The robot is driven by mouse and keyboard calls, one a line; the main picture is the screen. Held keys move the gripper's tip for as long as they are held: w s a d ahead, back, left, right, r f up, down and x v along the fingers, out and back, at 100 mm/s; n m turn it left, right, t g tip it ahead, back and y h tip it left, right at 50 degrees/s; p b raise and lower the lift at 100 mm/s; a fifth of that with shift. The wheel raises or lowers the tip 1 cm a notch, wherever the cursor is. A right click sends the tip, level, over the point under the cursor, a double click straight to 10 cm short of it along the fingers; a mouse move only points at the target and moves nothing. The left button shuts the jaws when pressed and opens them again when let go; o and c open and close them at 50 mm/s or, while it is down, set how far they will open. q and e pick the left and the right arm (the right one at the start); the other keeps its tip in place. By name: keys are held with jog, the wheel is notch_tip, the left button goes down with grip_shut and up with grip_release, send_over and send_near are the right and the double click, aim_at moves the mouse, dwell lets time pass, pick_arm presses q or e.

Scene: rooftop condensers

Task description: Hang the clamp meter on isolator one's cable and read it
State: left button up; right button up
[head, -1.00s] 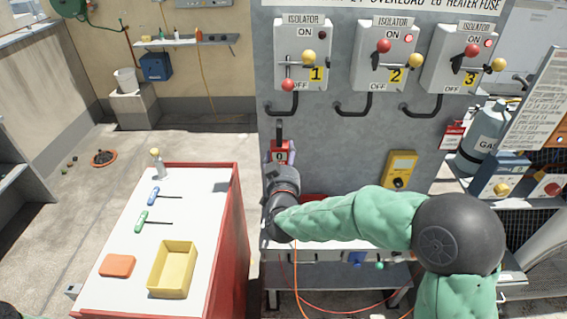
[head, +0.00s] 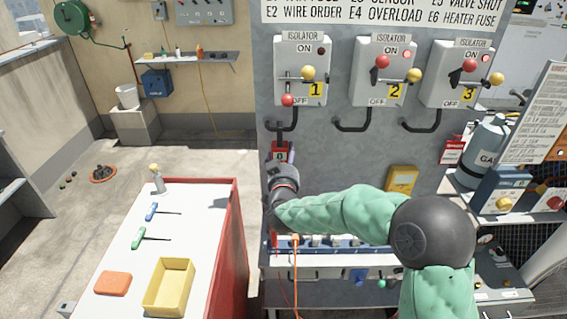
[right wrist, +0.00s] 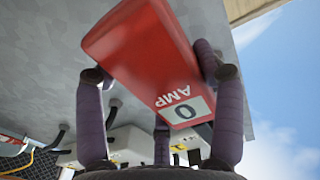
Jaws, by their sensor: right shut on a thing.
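The red clamp meter (head: 280,150) is upright below isolator one (head: 302,75), its top close to that isolator's black cable (head: 291,124). I cannot tell whether its jaw is around the cable or only beside it. My right gripper (head: 281,170) is shut on the meter's body. In the right wrist view the fingers (right wrist: 160,75) grip both sides of the meter (right wrist: 135,50), and its label shows "AMP" and "0". Isolator one's red-tipped handle is down at OFF and its lamp is dark. My left gripper is out of view.
Isolator two (head: 384,72) and isolator three (head: 460,72) have handles up at ON and red lamps lit. A yellow device (head: 401,180) is on the panel behind my right arm. The workbench (head: 205,215) at left holds a yellow tray (head: 170,287), an orange block and screwdrivers.

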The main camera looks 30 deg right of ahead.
jog(key=shift+w+d+f+b, duration=0.25)
jog(key=shift+w+d, duration=0.1)
jog(key=shift+w, duration=0.25)
jog(key=shift+w+d+f+b, duration=0.25)
jog(key=shift+w+d, duration=0.1)
jog(key=shift+w, duration=0.2)
jog(key=shift+w+d+f+b, duration=0.25)
jog(key=shift+w+d, duration=0.1)
jog(key=shift+w, duration=0.25)
jog(key=o, duration=1.4)
jog(key=shift+f, duration=0.1)
send_near(284, 155)
jog(key=w+f, duration=0.1)
jog(key=w+d+f, duration=0.2)
jog(key=f, duration=0.1)
jog(key=shift+w+f, duration=0.15)
jog(key=shift+w, duration=0.2)
